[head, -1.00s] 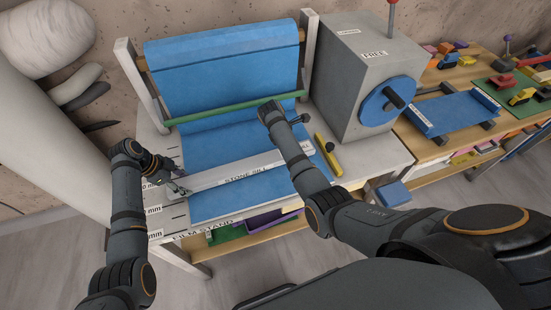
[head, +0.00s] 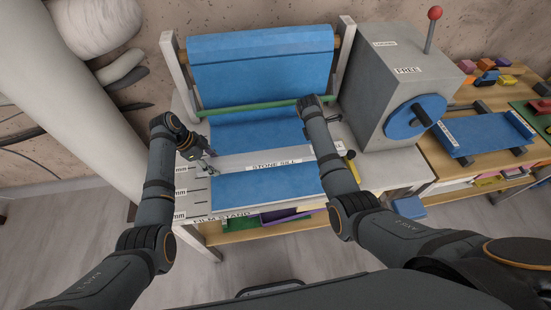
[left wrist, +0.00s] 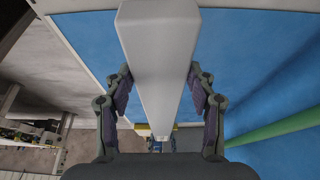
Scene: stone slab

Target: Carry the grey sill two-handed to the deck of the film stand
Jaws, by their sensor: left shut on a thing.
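The grey sill (head: 236,165), a long pale bar labelled STONE SILL, lies lengthwise across the blue film over the film stand's deck (head: 190,184). I cannot tell whether it touches the film. My left gripper (head: 208,158) is shut on its left end. In the left wrist view the sill (left wrist: 158,60) runs between the two fingers of this gripper (left wrist: 159,92). My right gripper (head: 337,119) is at the sill's right end, mostly hidden behind its own forearm, so its hold cannot be seen.
A green bar (head: 255,106) crosses behind the sill, below the hanging blue film (head: 262,70). A grey box (head: 393,90) labelled FREE, with a blue wheel and red-knobbed lever, stands close on the right. A yellow object (head: 351,168) lies beside the right arm.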

